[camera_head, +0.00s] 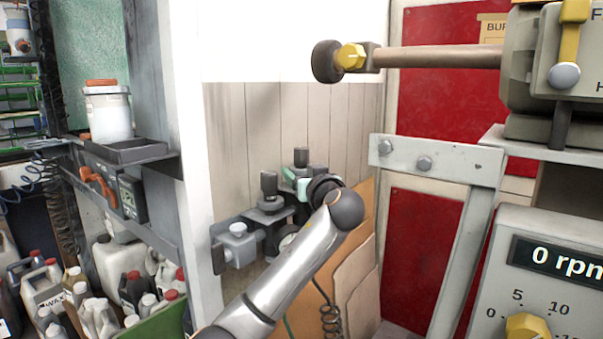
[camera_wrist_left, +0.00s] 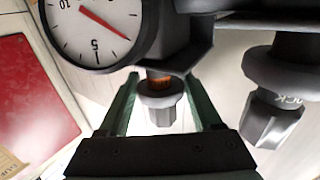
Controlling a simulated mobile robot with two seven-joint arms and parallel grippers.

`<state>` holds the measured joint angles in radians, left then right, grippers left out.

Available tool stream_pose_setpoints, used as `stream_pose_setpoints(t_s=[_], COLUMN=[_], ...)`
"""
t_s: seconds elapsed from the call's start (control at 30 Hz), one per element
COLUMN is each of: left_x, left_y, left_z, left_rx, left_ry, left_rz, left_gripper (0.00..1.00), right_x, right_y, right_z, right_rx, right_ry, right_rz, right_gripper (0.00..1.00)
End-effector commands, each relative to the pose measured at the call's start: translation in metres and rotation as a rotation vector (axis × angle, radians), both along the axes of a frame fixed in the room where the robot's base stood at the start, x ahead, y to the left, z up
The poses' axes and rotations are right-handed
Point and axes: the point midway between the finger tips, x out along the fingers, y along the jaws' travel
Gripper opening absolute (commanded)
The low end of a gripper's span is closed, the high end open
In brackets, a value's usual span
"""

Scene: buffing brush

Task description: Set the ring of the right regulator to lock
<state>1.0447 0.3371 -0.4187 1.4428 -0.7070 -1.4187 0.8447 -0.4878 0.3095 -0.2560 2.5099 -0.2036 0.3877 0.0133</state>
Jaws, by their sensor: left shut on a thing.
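The right regulator stands on the wall bracket in the head view, with its dark knob (camera_head: 301,157) upright. My left gripper (camera_head: 296,182) is at it, partly hidden by my own wrist. In the left wrist view the green fingers (camera_wrist_left: 162,98) lie on either side of the right regulator's ring (camera_wrist_left: 160,93) and are shut on it. An orange band (camera_wrist_left: 159,79) shows between ring and body, and a faceted grey knob (camera_wrist_left: 162,114) on the other side. The left regulator (camera_head: 269,185) stands beside it; its ring (camera_wrist_left: 275,80) bears partly readable lettering. My right gripper is out of view.
A pressure gauge (camera_wrist_left: 97,27) with a red needle is close to my fingers. A grey fitting (camera_head: 238,243) sits left of the regulators. A shelf with bottles (camera_head: 45,290) is at left. A grey frame (camera_head: 440,165) and a machine panel (camera_head: 550,270) are at right.

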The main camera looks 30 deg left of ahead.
Motion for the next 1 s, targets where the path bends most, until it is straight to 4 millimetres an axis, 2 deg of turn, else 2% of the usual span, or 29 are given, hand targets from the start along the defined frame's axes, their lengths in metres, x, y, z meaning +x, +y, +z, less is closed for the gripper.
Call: stream_pose_setpoints(t_s=[0.17, 0.33, 0.57, 0.6, 0.83, 1.0], left_x=[0.000, 0.000, 0.000, 0.000, 0.000, 0.000], left_y=[0.000, 0.000, 0.000, 0.000, 0.000, 0.000], left_z=[-0.002, -0.020, -0.021, -0.022, -0.020, -0.019], left_rx=[-0.001, -0.003, -0.004, -0.004, -0.003, -0.001], left_ry=[0.002, 0.003, 0.006, 0.007, 0.003, 0.002], left_rz=[0.001, 0.001, 0.002, 0.002, 0.001, 0.001], left_gripper=[0.00, 0.00, 0.00, 0.68, 0.94, 0.96], right_x=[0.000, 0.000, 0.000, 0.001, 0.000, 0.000], right_y=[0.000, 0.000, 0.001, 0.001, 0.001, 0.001], right_z=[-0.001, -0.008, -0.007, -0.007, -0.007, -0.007], right_rx=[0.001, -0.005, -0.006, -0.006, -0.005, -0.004], right_ry=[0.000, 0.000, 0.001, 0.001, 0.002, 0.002], right_rz=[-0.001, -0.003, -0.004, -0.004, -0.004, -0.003], right_gripper=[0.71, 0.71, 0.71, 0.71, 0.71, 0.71])
